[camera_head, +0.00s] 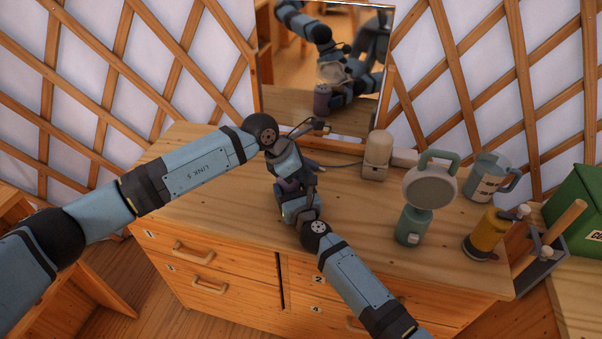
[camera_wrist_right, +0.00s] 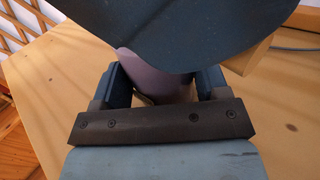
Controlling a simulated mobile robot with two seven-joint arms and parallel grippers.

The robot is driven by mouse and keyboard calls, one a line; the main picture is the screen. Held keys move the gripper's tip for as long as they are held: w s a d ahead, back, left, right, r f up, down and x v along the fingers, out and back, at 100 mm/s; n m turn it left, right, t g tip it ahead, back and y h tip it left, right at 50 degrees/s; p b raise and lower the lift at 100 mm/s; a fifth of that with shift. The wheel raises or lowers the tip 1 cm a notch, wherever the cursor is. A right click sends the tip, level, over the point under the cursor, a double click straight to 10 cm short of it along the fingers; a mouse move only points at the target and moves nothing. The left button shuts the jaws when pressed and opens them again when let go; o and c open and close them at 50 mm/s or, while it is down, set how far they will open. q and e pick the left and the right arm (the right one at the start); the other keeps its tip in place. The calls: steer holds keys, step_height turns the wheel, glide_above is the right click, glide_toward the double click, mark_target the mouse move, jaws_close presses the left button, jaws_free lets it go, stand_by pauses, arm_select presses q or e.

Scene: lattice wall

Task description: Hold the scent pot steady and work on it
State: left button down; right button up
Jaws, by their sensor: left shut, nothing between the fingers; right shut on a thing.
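The scent pot seems to be the purple rounded thing (camera_wrist_right: 155,75) in the right wrist view. It stands between the two blue fingers of my right gripper (camera_wrist_right: 165,92), which is shut on it. A large dark blue part of my left arm hides the pot's top in the wrist view.
The wooden cabinet (camera_head: 200,148) has drawers in front. A mirror (camera_head: 350,112) stands at the back and reflects my arms and a purple pot. A beige bottle-like thing (camera_head: 376,152), green device (camera_head: 412,225), grey jug (camera_head: 485,180) and yellow canister (camera_head: 484,235) stand to the right.

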arm_select(q)
steer(key=shift+w, duration=0.1)
stand_by(0.6)
steer(key=s+a+r, duration=0.2)
steer(key=s+r, duration=0.1)
steer(key=r, duration=0.3)
steer(key=s+a+r, duration=0.3)
steer(key=r, duration=0.2)
steer(key=shift+r, duration=0.35)
arm_select(e)
steer(key=o, duration=1)
steer(key=shift+o, duration=0.2)
